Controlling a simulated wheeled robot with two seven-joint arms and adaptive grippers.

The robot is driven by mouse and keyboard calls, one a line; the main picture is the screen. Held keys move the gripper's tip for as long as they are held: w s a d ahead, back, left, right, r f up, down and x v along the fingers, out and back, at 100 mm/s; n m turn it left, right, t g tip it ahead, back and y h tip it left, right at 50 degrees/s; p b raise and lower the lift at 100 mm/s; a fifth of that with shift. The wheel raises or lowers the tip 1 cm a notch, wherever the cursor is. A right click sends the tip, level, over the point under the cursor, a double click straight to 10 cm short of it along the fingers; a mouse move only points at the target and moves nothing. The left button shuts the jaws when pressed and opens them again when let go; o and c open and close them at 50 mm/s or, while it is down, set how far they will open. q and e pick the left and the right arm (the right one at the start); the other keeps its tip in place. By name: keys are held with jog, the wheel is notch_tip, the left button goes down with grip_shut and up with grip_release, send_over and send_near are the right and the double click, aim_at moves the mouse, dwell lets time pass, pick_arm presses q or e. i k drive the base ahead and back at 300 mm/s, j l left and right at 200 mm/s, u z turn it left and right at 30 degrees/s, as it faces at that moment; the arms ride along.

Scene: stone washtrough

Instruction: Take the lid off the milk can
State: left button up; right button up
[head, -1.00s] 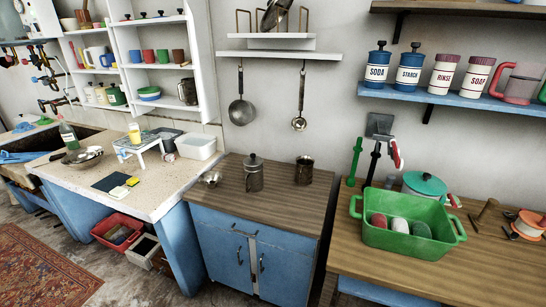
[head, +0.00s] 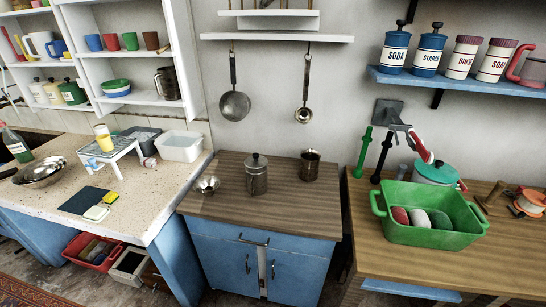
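A metal can with a knobbed lid (head: 257,178) stands upright on the brown top of the blue cabinet (head: 225,206), near its middle. I take it to be the milk can. Its lid (head: 256,160) sits on top of it. Neither of my grippers is in the head view, so I cannot see whether they are open or shut.
A dark metal mug (head: 310,166) stands right of the can, and a small metal funnel (head: 208,184) lies to its left. The cabinet top in front is clear. A ladle (head: 304,113) and pan (head: 235,103) hang behind. A green tub (head: 430,230) stands on the right counter.

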aim_at(255, 162)
jog(key=i+j+z, duration=0.15)
jog(key=j+z, duration=0.15)
jog(key=j, duration=0.15)
jog(key=i+j+z, duration=0.1)
jog(key=j+z, duration=0.15)
jog(key=j, duration=0.25)
jog(key=j+z, duration=0.3)
jog(key=j, duration=0.15)
